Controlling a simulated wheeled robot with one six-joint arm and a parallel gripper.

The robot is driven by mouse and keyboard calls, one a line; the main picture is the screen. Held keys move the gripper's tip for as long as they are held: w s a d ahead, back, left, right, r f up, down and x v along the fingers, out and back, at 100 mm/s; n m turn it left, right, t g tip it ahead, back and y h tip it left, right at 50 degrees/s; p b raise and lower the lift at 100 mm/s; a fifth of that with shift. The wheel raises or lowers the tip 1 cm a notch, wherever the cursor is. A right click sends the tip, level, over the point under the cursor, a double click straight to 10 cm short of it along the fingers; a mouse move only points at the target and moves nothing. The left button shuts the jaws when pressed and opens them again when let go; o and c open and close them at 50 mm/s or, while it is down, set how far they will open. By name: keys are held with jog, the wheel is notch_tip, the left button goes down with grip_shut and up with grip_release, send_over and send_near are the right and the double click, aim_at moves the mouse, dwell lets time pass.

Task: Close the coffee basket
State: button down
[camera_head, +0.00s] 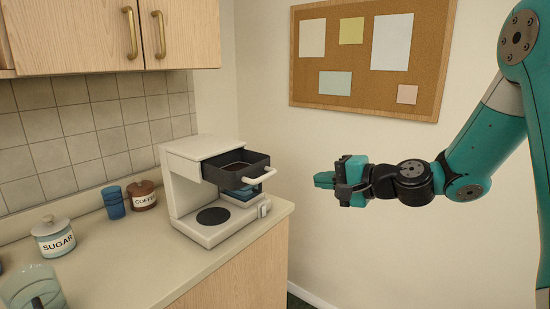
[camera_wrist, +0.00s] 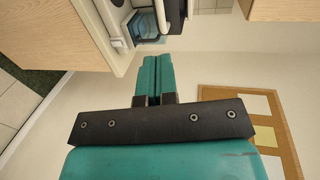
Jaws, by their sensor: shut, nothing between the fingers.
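The coffee maker (camera_head: 212,195) is a white machine at the right end of the counter. Its dark coffee basket (camera_head: 237,172) is slid out toward the right, with a white handle (camera_head: 259,176) at its front. In the wrist view the white handle (camera_wrist: 160,14) shows at the top edge, and the basket is mostly cut off. My gripper (camera_head: 318,180) is in the air to the right of the handle, at about its height and apart from it. Its teal fingers (camera_wrist: 149,62) are shut together and empty, pointing toward the machine.
A blue cup (camera_head: 113,203), a brown coffee jar (camera_head: 142,196) and a sugar jar (camera_head: 53,237) stand on the counter (camera_head: 135,262), left of the machine. Cabinets (camera_head: 110,35) hang above. A cork board (camera_head: 370,57) is on the wall behind my arm.

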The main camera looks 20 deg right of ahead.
aim_at(267, 176)
jog(key=p+x, duration=0.2)
jog(key=x, duration=0.4)
jog(key=p+x, duration=0.3)
jog(key=x, duration=0.3)
jog(key=shift+w+r, duration=0.15)
jog(key=shift+w, duration=0.3)
jog(key=shift+w+a+f+p, duration=0.25)
jog(key=shift+w+a+p, duration=0.05)
jog(key=shift+w+a, duration=0.1)
